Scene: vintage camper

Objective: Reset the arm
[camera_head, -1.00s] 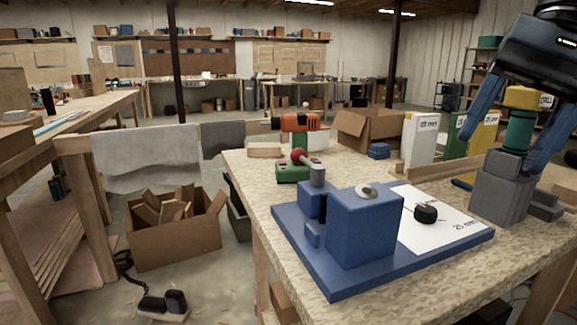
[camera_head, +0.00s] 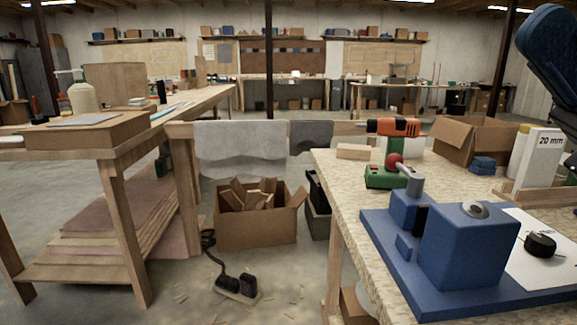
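Part of my arm, a dark blue link, shows at the upper right edge of the head view. My gripper is outside the picture, so its fingers and anything in them cannot be seen. A blue block fixture (camera_head: 470,246) stands on a blue base plate (camera_head: 392,262) on the speckled workbench (camera_head: 345,190) at the right. A white sheet (camera_head: 535,267) with a small black round part (camera_head: 540,244) lies beside the block.
Another wooden bench (camera_head: 110,152) stands left.

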